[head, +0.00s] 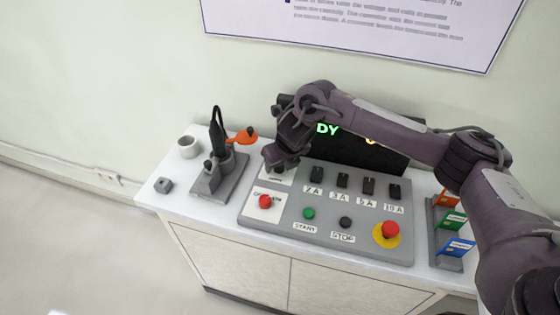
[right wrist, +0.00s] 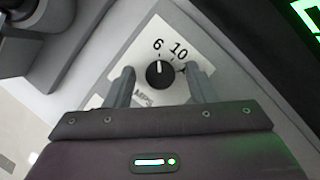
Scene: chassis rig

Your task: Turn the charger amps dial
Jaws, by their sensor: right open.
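The amps dial (right wrist: 159,75) is a round black knob with a white pointer line, on a white label marked 6 and 10 with "AMPS" below. Its pointer is toward the 6. My right gripper (right wrist: 160,80) is open, with one finger on each side of the dial in the right wrist view; I cannot tell whether they touch it. In the head view my right gripper (head: 276,163) is over the upper left of the grey control panel (head: 325,222) and mostly hides the dial. My left gripper is not in view.
The panel also carries a red knob (head: 265,202), a green start button (head: 308,213), a black stop button (head: 345,222), a red emergency button (head: 390,230) and several black switches. A dark display stands behind.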

